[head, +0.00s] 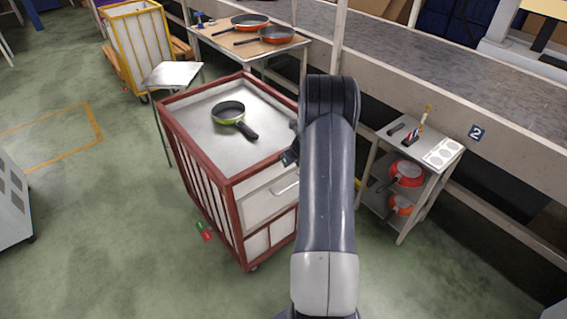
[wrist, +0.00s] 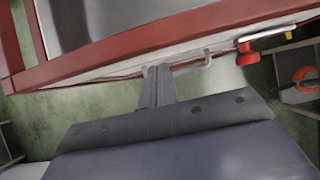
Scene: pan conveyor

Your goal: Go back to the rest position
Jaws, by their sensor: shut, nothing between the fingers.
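My gripper shows in the wrist view (wrist: 157,80) as two dark grey fingers close together, with nothing between them. In the head view my dark arm rises through the middle, and a small part of my gripper (head: 289,157) shows at its left, by the right edge of the red-framed cart (head: 200,181). I cannot tell whether it touches the cart. A green frying pan (head: 229,112) with a black handle lies on the cart's grey top, apart from my gripper.
A table (head: 222,46) with orange pans stands behind the cart. A small shelf stand (head: 384,143) with red pans is at right. The conveyor (head: 420,62) runs along the back. A yellow-framed cart (head: 127,12) is at back left. Open floor lies at left.

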